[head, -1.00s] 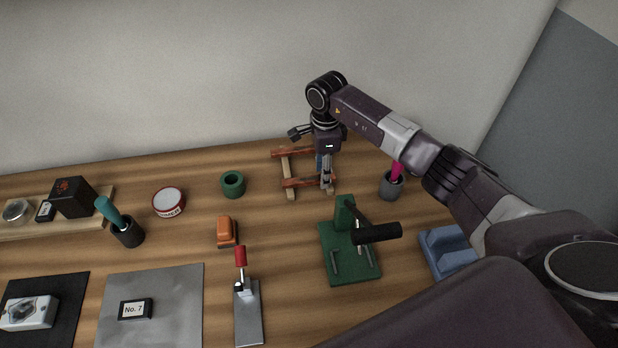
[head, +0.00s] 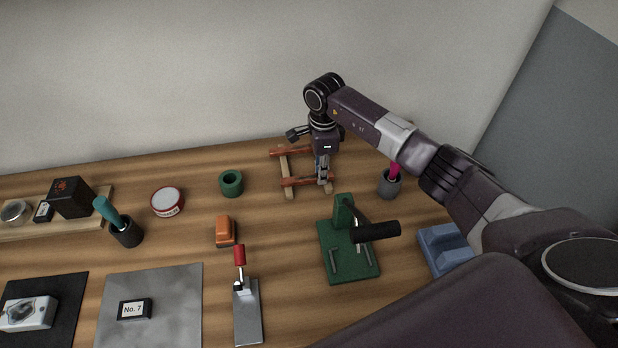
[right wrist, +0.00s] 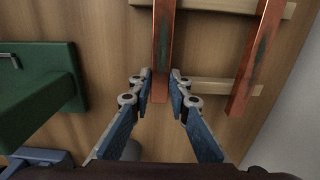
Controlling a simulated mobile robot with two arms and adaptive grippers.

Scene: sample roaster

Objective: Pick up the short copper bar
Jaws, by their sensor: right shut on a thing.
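Two copper bars lie across a pale wooden rack (head: 287,177) near the wall. The front bar (head: 296,182) looks like the short one; the rear bar (head: 289,153) reaches farther left. My right gripper (head: 323,178) points down at the right end of the front bar. In the right wrist view, my right gripper (right wrist: 161,88) has a finger on each side of the front bar (right wrist: 163,45), shut on it near its end. The rear bar (right wrist: 257,58) lies apart to the right there. I cannot tell whether the held bar is clear of the rack. My left gripper is not seen.
A green lever press (head: 349,250) stands in front of the rack. A grey cup (head: 389,187) with a pink-handled tool is to its right, a green ring (head: 231,183) to its left. A blue block (head: 446,249) sits near my right arm. The wall is close behind.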

